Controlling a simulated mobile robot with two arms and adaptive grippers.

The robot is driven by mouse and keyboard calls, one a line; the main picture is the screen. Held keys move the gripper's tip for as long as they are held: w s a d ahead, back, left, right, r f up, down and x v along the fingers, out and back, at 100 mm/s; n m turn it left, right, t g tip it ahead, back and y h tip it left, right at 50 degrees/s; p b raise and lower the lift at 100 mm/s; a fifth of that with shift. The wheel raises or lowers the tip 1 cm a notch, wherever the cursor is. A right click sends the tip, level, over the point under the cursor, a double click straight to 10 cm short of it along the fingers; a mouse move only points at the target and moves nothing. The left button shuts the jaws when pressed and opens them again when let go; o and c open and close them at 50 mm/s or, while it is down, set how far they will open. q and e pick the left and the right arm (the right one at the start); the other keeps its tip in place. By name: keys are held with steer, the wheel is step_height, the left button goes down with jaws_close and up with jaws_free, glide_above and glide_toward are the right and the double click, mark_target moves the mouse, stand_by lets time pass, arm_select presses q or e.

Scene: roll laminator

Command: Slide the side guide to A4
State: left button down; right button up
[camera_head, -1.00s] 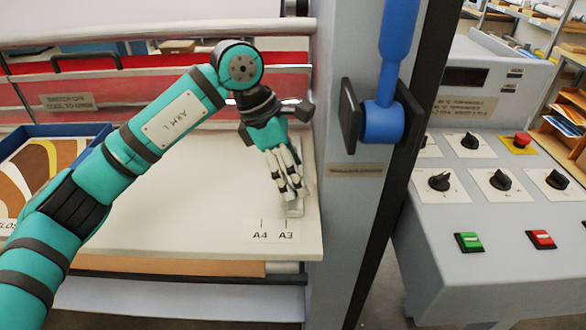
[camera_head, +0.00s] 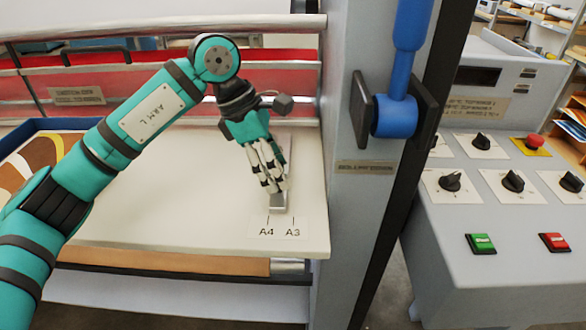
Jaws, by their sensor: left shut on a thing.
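The side guide (camera_head: 279,208) is a narrow grey metal bar on the cream feed table (camera_head: 180,220). Its near end sits just behind the label strip, a little right of the A4 mark (camera_head: 267,231) and left of the A3 mark (camera_head: 293,231). My left gripper (camera_head: 271,186) comes down over the guide and is shut on it. The fingers hide part of the bar, and its far part shows behind them. My right gripper is not in view.
A blue tray (camera_head: 50,125) with patterned sheets lies at the left. A grey side frame with a blue lever (camera_head: 396,115) stands right of the table. Beyond it is a control panel with knobs, a green button (camera_head: 480,243) and red buttons. Rails and red rollers run behind.

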arm_select(q)
steer(key=shift+w+a, duration=0.1)
steer(key=c, duration=0.8)
jaws_free()
steer(key=shift+c, duration=0.2)
steer(key=o, duration=0.4)
steer(key=shift+a, duration=0.25)
steer(key=shift+o, duration=0.2)
steer(key=shift+d, duration=0.1)
steer(key=shift+d, duration=0.1)
steer(key=v, duration=1.2)
